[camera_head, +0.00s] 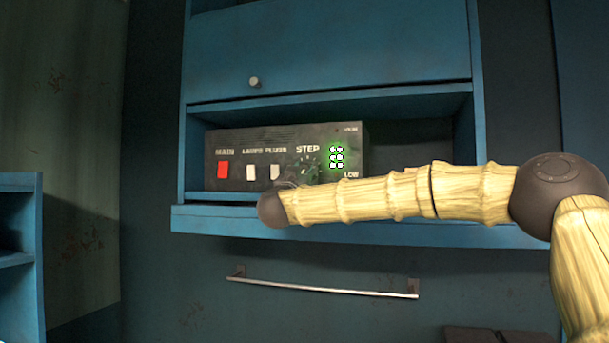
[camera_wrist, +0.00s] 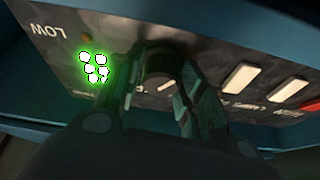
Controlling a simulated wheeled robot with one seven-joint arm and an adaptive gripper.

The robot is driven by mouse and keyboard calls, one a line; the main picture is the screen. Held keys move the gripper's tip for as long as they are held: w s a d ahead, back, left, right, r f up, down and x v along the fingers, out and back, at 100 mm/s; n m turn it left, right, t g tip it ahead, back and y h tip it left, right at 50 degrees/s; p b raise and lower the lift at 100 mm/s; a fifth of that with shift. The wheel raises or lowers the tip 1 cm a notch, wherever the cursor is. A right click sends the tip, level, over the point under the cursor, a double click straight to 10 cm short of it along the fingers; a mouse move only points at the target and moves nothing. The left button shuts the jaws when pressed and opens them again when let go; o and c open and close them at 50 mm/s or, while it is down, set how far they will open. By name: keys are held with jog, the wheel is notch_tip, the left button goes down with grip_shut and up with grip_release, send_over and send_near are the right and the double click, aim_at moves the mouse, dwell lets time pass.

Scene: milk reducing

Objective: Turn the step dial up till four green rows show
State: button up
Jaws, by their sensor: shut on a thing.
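A dark control box (camera_head: 222,146) sits in an open blue shelf, with the word STEP printed on its face. The step dial (camera_head: 306,168) is a dark round knob below that word, partly hidden by my gripper (camera_head: 294,180). In the wrist view the dial (camera_wrist: 160,66) lies between the two fingers of my gripper (camera_wrist: 160,84), which is shut on it. Right of the dial, the lit green lamps (camera_head: 337,157) show as three rows of two above the word LOW. In the wrist view the glowing lamps (camera_wrist: 94,68) are beside one finger, which may cover part of them.
The shelf's front ledge (camera_head: 210,221) runs below my forearm. A metal rail (camera_head: 320,290) hangs lower, and a knobbed cabinet door (camera_head: 330,50) is above.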

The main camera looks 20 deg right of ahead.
jog(key=shift+m+b, duration=0.3)
jog(key=m+g+h+b, duration=0.1)
jog(key=m+b, duration=0.2)
jog(key=shift+a+f, duration=0.15)
jog(key=m+b, duration=0.1)
jog(key=m+g+h+b, duration=0.1)
jog(key=m+b, duration=0.1)
jog(key=shift+r+m+h, duration=0.2)
jog(key=shift+m+h, duration=0.1)
jog(key=shift+r+m+g, duration=0.1)
jog(key=shift+m+g, duration=0.3)
jog(key=shift+r+m+b, duration=0.1)
jog(key=shift+m+b, duration=0.2)
jog(key=o, duration=1)
jog(key=shift+c, duration=0.2)
jog(key=shift+f, duration=0.2)
